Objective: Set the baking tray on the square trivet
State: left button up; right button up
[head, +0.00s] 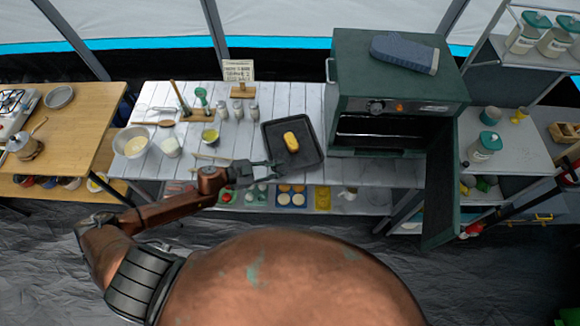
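The dark baking tray (311,156) lies on the white slatted table, left of the green oven, with a yellow loaf-shaped item (291,142) in it. My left gripper (276,168) is at the tray's near left corner. Its fingers look spread, one above the other in the picture, and overlap the tray's rim. I cannot tell whether they touch it. Thin pale wooden strips (210,157) lie left of the gripper; they may be the square trivet, but I cannot make out its shape. My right gripper is not in view.
The green oven (395,75) stands right of the tray, its door (439,190) open towards me. A bowl (132,142), jars and utensils crowd the table's left part. A shelf below holds food trays (291,197). A blue oven mitt (404,52) lies on the oven.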

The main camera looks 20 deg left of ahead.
pick_arm(q)
jog(key=v, duration=0.5)
jog(key=shift+w, duration=0.1)
jog(key=shift+d, duration=0.1)
